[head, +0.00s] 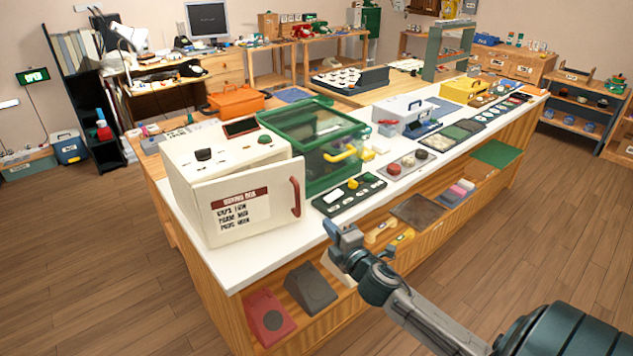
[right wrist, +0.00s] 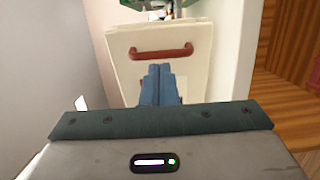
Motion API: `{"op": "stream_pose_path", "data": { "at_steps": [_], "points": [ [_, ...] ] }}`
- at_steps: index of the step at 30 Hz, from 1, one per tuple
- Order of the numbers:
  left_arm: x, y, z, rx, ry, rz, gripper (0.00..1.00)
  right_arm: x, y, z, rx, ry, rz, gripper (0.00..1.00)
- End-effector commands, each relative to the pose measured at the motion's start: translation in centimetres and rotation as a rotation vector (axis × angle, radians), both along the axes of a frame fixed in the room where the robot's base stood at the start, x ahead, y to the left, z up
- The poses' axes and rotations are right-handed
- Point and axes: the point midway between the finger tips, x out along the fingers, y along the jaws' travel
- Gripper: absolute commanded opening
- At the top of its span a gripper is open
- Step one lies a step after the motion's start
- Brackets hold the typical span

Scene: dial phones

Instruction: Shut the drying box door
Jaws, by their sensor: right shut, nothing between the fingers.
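The drying box (head: 213,152) is a white box at the near left end of the white-topped counter. Its white door (head: 240,215), with a dark red label panel and a red handle (head: 296,197) at the right edge, stands ajar, its handle side swung out from the box. My right gripper (head: 340,236) is shut and empty, off the counter's front edge, to the right of and below the handle, apart from the door. In the right wrist view, the shut blue fingers (right wrist: 158,70) point toward the door (right wrist: 185,75) and the red handle (right wrist: 161,51). My left gripper is not in view.
A green clear-sided case (head: 315,140) with a yellow handle stands just behind the drying box. A dark button panel (head: 349,194) lies on the counter right of the door. Shelves below hold a dark wedge (head: 310,288) and a red one (head: 268,317). Floor before the counter is free.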

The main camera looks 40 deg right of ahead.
Motion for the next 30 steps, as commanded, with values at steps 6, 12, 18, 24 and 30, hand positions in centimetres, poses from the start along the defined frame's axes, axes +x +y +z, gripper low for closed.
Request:
{"op": "stream_pose_path", "data": {
  "at_steps": [6,12,18,24,30],
  "points": [
    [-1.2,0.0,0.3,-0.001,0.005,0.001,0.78,0.1,0.3,0.6,0.005,0.006,-0.015,0.0],
    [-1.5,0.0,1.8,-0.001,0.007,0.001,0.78,3.4,-0.1,0.9,0.005,0.004,-0.015,0.0],
    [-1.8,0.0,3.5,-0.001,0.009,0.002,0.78,7.6,-0.6,0.9,0.006,0.005,-0.015,0.0],
    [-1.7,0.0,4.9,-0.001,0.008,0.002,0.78,11.0,-1.1,0.7,0.004,0.006,-0.013,0.0],
    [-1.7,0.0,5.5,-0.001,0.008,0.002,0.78,12.9,-1.3,0.5,0.003,0.007,-0.011,0.0]
  ]
}}
